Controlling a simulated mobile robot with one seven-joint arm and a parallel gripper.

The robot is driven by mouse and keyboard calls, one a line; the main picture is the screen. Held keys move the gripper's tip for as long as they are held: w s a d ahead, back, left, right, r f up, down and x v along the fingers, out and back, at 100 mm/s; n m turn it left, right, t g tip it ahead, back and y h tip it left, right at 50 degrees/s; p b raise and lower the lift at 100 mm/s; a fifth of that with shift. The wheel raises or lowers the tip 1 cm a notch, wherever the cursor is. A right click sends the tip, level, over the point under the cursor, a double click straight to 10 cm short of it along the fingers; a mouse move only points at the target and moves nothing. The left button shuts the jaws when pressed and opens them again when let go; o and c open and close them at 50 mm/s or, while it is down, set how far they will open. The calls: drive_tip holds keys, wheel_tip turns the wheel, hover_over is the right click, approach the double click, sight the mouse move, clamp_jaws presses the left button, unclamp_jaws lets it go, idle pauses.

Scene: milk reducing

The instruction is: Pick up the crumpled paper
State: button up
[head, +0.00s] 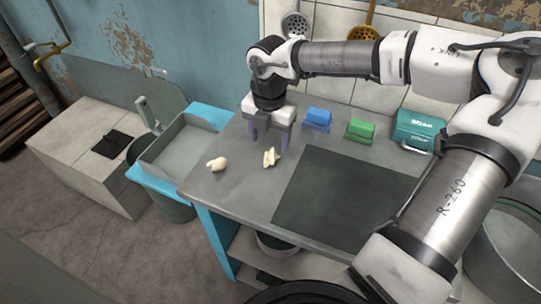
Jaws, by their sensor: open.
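A small cream, irregular piece that looks like crumpled paper (270,157) lies on the grey worktop (230,180), left of the dark panel. A second small cream lump (217,164), rounder, lies farther left near the worktop's left edge; I cannot tell for sure what it is. My gripper (269,144) points down with its two fingers spread. It appears above and just behind the crumpled piece, and nothing shows between the fingers. The exact height gap is hard to judge.
A blue block (318,119), a green block (361,130) and a teal box (418,131) stand along the back. A dark flat panel (340,205) covers the worktop's middle. A sink basin (182,150) is at the left. My arm spans the upper right.

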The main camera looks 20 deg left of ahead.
sight(270, 153)
drive_tip(key=shift+d+f+p, duration=0.1)
drive_tip(key=shift+f+p, duration=0.85)
drive_tip(key=shift+f, duration=2)
drive_tip(key=c, duration=1)
drive_tip(key=shift+c, duration=0.2)
